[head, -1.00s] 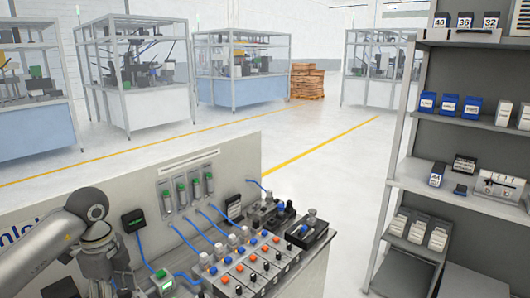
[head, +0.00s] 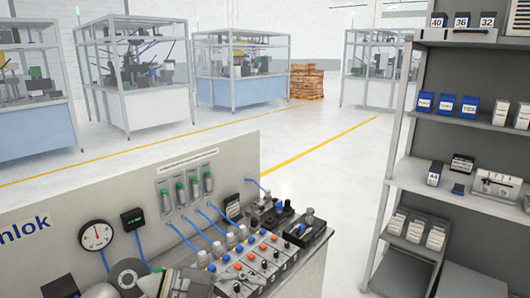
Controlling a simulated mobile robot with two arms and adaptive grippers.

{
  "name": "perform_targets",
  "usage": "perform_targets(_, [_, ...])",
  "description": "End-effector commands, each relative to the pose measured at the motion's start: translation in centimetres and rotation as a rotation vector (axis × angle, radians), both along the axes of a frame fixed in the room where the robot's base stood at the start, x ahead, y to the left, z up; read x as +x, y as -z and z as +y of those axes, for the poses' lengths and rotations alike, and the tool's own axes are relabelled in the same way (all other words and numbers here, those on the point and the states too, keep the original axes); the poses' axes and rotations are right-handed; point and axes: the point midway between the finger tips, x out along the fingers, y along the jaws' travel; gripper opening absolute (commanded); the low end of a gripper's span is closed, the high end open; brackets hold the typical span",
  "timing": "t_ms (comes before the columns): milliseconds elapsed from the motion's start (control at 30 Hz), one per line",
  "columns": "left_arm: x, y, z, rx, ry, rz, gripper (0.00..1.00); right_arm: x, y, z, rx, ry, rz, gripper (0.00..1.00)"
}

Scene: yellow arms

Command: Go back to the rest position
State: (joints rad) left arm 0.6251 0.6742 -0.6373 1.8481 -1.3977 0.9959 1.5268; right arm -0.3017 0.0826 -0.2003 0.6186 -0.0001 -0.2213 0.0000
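Part of my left arm (head: 130,273) shows at the bottom left in the head view, in front of the lower part of the bench panel. It is grey with a round joint. No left gripper fingertips can be made out; they lie beyond or hidden at the bottom edge. My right arm and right gripper are not in view.
The bench has a light panel with a round gauge (head: 96,235), a dark square display (head: 133,220), blue hoses and a row of valves with orange and black knobs (head: 262,254). A grey shelf rack (head: 402,175) with small boxes stands at right. Open floor (head: 310,190) lies between.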

Motion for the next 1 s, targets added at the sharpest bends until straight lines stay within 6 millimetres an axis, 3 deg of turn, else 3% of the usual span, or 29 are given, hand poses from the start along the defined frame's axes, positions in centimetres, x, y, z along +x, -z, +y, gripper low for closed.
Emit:
perform_targets(100, [-0.6, -3.6, -2.6, -0.259, -0.053, -0.061, 0.55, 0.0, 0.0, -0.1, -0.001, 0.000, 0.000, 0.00])
perform_targets(233, [-0.2, -7.3, -2.9, -0.508, -0.184, -0.111, 0.55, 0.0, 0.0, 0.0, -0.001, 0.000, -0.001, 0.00])
perform_targets(400, [1.6, -10.2, -0.1, -0.754, -0.452, -0.126, 0.55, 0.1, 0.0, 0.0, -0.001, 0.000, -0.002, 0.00])
perform_targets(500, [2.8, -10.1, 2.7, -0.845, -0.645, -0.105, 0.55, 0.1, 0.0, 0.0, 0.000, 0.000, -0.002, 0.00])
perform_targets(633, [3.9, -8.0, 7.0, -0.895, -0.920, -0.041, 0.55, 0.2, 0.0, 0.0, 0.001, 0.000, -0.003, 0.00])
perform_targets(767, [4.0, -3.7, 11.2, -0.860, -1.196, 0.065, 0.55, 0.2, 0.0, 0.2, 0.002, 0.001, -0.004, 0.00])
perform_targets(867, [2.9, 0.7, 14.0, -0.781, -1.393, 0.174, 0.55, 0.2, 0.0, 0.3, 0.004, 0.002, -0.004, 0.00])
perform_targets(1000, [-0.6, 7.6, 16.9, -0.596, -1.622, 0.365, 0.55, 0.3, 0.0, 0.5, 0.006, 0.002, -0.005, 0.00])
